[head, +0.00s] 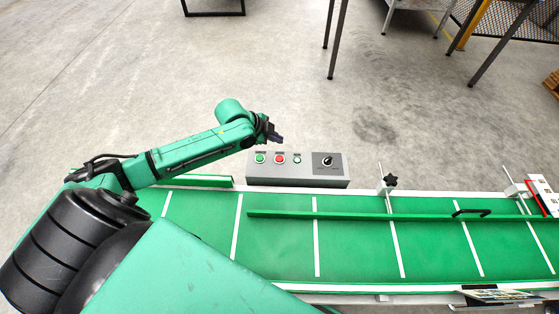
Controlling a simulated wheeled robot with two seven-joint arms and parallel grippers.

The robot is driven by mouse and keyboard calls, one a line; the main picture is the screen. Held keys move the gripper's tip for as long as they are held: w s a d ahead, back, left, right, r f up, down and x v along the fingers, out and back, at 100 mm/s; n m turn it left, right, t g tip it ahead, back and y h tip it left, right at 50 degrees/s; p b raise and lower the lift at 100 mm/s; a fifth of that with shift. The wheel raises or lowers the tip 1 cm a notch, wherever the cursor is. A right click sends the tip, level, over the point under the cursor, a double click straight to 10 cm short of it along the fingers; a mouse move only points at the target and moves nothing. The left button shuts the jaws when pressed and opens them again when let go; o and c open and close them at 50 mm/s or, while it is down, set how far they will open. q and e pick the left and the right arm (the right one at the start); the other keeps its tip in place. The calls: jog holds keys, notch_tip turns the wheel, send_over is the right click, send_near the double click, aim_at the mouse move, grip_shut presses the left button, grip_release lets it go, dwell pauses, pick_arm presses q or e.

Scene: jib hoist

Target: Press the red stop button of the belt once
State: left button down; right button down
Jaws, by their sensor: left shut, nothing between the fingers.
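My left gripper (280,139) is shut and empty. In the picture its tip appears just above the red button; the height between them cannot be told. My right gripper is not in view.
The green belt (355,248) with white cross lines runs across the front. A green guide rail (350,215) lies along it, with a black clamp knob (391,180) on its far edge. A white and red item (541,197) stands at right. Table legs stand on the open floor behind.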

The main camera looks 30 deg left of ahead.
pick_arm(q)
jog(key=b, duration=0.4)
send_over(277, 159)
notch_tip(277, 159, down, 5)
jog(key=shift+r, duration=0.1)
jog(key=shift+f+b, duration=0.35)
jog(key=shift+f, duration=0.7)
dwell(0.6)
jog(key=shift+f, duration=0.4)
